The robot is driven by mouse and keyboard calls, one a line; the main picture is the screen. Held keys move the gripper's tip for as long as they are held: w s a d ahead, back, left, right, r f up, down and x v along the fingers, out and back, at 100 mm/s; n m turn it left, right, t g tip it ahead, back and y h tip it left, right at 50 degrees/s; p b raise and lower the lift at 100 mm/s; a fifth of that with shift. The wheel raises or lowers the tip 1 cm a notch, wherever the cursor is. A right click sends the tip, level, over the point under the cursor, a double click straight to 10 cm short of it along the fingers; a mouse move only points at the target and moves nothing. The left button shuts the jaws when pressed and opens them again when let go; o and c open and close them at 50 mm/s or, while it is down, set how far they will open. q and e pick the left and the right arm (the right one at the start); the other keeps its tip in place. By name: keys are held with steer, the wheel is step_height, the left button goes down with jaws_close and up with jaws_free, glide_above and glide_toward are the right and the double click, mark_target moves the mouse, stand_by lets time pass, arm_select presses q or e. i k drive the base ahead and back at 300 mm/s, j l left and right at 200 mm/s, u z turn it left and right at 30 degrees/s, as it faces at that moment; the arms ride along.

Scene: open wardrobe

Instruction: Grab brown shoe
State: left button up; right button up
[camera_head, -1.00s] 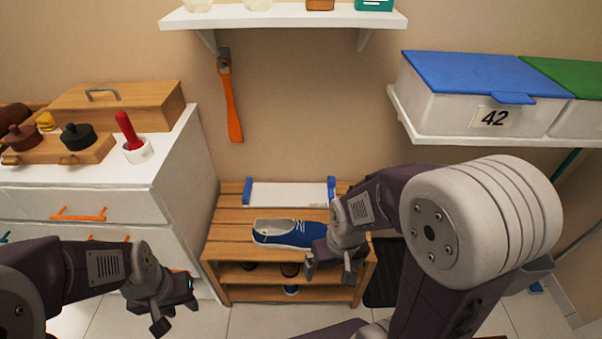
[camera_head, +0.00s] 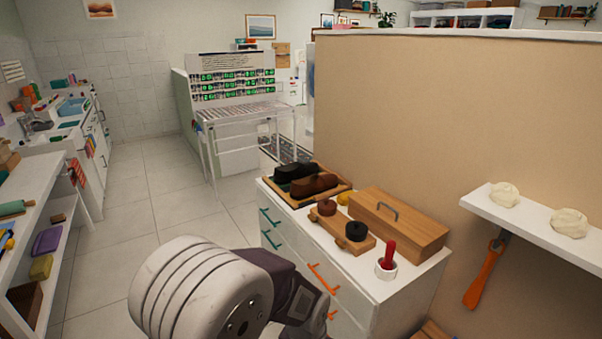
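A brown shoe (camera_head: 314,186) lies in a wooden tray (camera_head: 340,192) on top of the white drawer cabinet (camera_head: 355,285). A black shoe (camera_head: 297,170) lies just behind it in the same tray. My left arm comes in at the bottom, in front of the cabinet and below the shoes. Its gripper does not show, and neither does my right gripper. Nothing of mine touches the brown shoe.
A wooden box (camera_head: 398,222), a wooden block with knobs (camera_head: 342,228) and a white mortar with a red pestle (camera_head: 386,262) share the cabinet top. A wall shelf (camera_head: 530,225) is at right. Open tiled floor (camera_head: 160,200) lies left of the cabinet.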

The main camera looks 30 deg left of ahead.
mark_target(302, 188)
steer(key=u, duration=1.05)
